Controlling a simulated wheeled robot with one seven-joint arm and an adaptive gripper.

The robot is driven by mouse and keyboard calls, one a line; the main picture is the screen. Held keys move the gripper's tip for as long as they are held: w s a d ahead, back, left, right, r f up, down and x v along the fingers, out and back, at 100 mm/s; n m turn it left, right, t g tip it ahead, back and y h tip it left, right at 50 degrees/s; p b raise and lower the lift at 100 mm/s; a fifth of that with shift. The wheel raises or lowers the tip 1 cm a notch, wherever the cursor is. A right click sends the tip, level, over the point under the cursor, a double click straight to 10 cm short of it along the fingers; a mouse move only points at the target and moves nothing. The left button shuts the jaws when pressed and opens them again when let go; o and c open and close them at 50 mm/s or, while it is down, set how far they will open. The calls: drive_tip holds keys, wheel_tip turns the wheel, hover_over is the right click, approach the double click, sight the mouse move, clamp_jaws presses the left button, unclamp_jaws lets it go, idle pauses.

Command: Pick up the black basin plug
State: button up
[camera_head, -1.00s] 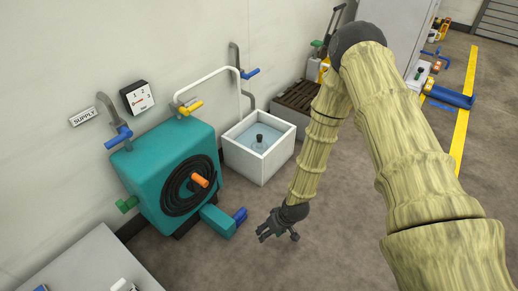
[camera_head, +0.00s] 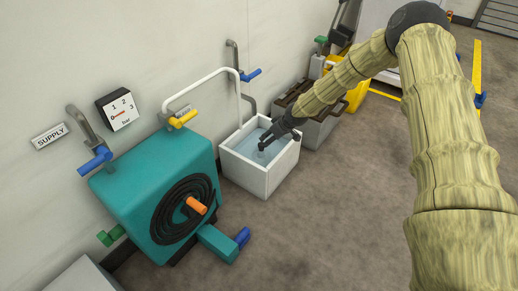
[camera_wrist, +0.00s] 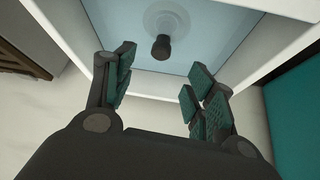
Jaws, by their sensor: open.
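The black basin plug (camera_wrist: 161,47) stands in the white basin (camera_wrist: 270,8), with a pale round disc around its foot. In the wrist view it lies beyond the fingertips, roughly between them and a little left of their middle. My gripper (camera_wrist: 158,78) is open and empty, its dark fingers with green pads spread apart. In the head view my gripper (camera_head: 264,141) reaches down over the basin (camera_head: 251,177). The dark plug is hard to tell from the fingertips there, and I cannot tell its exact distance from them.
A teal unit with a coiled black hose (camera_head: 157,195) stands left of the basin. A white curved pipe (camera_head: 203,76) rises behind the basin. A grey crate-like box (camera_head: 318,132) stands to the right, under my arm. The floor in front (camera_head: 320,220) is clear.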

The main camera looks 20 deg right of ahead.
sight(261, 145)
drive_tip(key=shift+b+x, duration=2.25)
drive_tip(key=shift+x, duration=1.5)
drive_tip(key=shift+b+x, duration=1.15)
drive_tip(key=shift+x, duration=0.5)
drive_tip(key=shift+r, duration=0.15)
clamp_jaws()
